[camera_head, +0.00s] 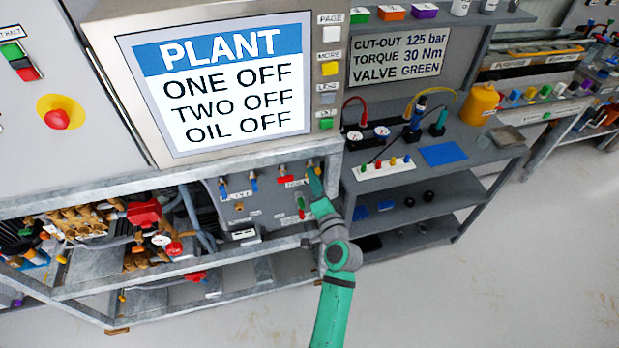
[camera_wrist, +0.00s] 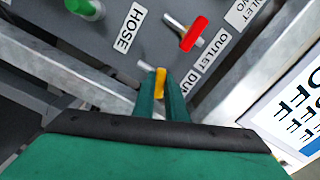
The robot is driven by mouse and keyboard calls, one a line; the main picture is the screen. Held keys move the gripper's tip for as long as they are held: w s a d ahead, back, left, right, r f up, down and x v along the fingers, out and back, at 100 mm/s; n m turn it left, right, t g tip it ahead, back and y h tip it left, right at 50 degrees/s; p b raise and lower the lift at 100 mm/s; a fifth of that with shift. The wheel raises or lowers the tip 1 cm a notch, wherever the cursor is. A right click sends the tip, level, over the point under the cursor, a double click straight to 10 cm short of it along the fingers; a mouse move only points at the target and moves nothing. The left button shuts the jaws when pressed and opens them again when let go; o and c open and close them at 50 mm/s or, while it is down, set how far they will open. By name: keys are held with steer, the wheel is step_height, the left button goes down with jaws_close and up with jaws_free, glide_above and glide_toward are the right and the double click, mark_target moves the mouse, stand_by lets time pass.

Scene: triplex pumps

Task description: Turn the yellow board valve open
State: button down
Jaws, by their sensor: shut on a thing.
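The yellow board valve (camera_wrist: 160,80) has a yellow handle that shows between my two green fingertips in the wrist view. A short silver piece sticks out beside it toward the grey board. My gripper (camera_wrist: 162,93) is shut on this handle. In the head view my gripper (camera_head: 314,178) reaches the right end of the grey valve board (camera_head: 262,210), and the yellow handle is hard to make out there. The lower part of the handle is hidden between the fingers.
A red-handled valve (camera_wrist: 193,34) sits close by, with a green handle (camera_wrist: 84,8) farther left. Metal frame bars (camera_wrist: 215,97) run near my gripper. The large plant screen (camera_head: 222,85) hangs above the board. A grey shelf unit (camera_head: 430,185) stands right; floor is clear in front.

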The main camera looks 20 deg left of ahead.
steer(key=n, duration=0.8)
steer(key=r+n, duration=0.1)
steer(key=n, duration=0.3)
steer(key=shift+w+d+n, duration=0.2)
steer(key=shift+d+n, duration=0.15)
steer(key=shift+n, duration=0.35)
steer(key=shift+a, duration=0.1)
steer(key=c, duration=1.8)
jaws_free()
steer(key=shift+f, duration=0.15)
steer(key=shift+s+f, duration=0.1)
